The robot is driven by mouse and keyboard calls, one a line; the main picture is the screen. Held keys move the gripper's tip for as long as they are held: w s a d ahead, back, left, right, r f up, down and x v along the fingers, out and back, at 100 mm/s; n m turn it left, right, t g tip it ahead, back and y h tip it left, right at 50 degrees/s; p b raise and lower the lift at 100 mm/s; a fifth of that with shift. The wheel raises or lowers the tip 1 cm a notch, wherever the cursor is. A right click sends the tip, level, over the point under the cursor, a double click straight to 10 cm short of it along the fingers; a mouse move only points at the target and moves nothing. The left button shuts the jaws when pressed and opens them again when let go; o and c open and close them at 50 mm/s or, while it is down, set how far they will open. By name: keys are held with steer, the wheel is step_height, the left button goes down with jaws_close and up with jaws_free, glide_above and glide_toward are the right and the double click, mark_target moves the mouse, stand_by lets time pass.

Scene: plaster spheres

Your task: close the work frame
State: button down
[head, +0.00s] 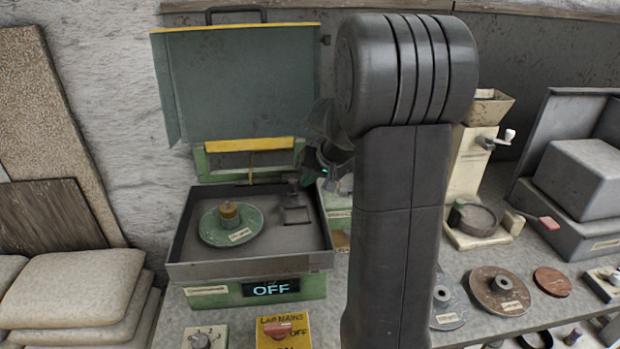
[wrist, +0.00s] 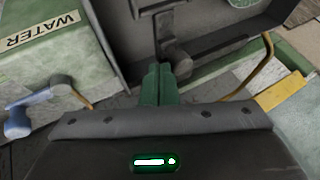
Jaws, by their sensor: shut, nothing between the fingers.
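The lap machine has a grey tray (head: 186,240) with a green disc (head: 214,232) in it. Its dark green lid (head: 240,85) stands raised at the back. A small dark square frame (head: 292,215) on a post lies at the tray's right side, apart from the disc; I take it as the work frame. In the wrist view a dark bracket-like part (wrist: 166,32) shows over the tray wall (wrist: 112,42). My gripper (wrist: 161,72) is shut and empty, its green fingertips just short of that bracket. In the head view my arm hides most of the gripper.
A green box labelled WATER (wrist: 50,45) with a blue tap (wrist: 18,122) is beside my gripper. The display (head: 271,288) reads OFF, and a yellow LAP MAINS switch box (head: 283,333) is in front. A cream grinder (head: 474,175) and loose discs (head: 499,290) stand to the right.

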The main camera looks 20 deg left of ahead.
steer(key=s+a, duration=0.5)
steer(key=a, duration=0.4)
steer(key=shift+s+a, duration=0.25)
steer(key=shift+s, duration=0.15)
